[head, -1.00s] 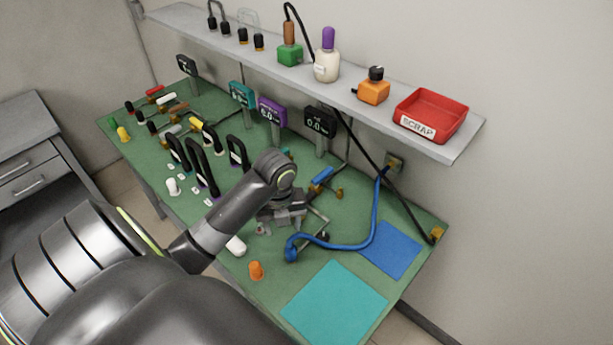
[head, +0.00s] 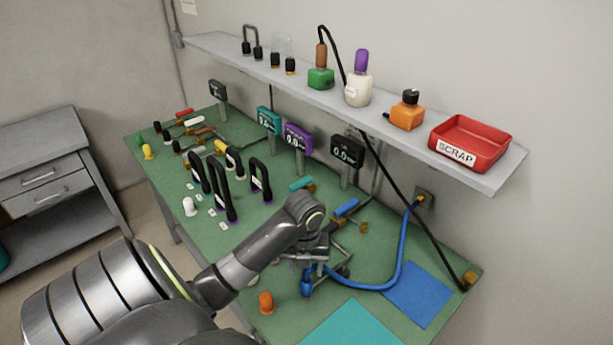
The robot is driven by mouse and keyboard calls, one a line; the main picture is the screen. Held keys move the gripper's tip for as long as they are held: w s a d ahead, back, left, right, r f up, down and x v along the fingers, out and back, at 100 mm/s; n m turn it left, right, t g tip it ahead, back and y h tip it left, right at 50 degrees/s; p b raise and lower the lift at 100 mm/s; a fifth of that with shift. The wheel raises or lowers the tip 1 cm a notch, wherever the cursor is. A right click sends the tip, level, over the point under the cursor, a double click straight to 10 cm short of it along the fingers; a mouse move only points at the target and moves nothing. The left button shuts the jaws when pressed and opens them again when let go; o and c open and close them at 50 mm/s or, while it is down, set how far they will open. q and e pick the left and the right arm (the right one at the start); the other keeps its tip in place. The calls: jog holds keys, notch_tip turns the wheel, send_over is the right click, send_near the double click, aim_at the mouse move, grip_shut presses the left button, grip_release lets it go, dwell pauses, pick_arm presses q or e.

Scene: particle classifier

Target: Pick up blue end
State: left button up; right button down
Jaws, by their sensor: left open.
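A blue hose lies curved on the green bench. Its loose blue end (head: 307,283) is at the front middle, and the hose (head: 398,262) runs right and up to a brass fitting at the wall. My left gripper (head: 318,266) is open and points down just above and behind the blue end. The fingers are small and partly hidden by my wrist, so I cannot tell whether they touch the hose. My right gripper is out of view.
An orange cap (head: 266,302) stands close in front of the blue end. A blue mat (head: 418,293) and a teal mat (head: 350,326) lie at right. A blue-handled valve (head: 346,208) and black meter (head: 347,150) stand behind. A shelf (head: 395,124) overhangs the back.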

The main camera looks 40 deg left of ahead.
aim_at(306, 279)
pick_arm(q)
notch_tip(306, 279, down, 2)
jog(key=shift+f, duration=0.15)
jog(key=shift+f+p, duration=0.4)
jog(key=shift+f, duration=0.05)
jog(key=f, duration=0.2)
jog(key=f+p, duration=0.1)
jog(key=f, duration=0.1)
jog(key=shift+d+f, duration=0.1)
jog(key=shift+d, duration=0.15)
jog(key=shift+f, duration=0.35)
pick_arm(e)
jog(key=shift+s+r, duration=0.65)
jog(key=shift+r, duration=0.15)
pick_arm(q)
jog(key=shift+c, duration=0.2)
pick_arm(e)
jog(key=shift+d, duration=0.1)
pick_arm(q)
jog(key=c, duration=0.9)
jog(key=shift+r, duration=0.15)
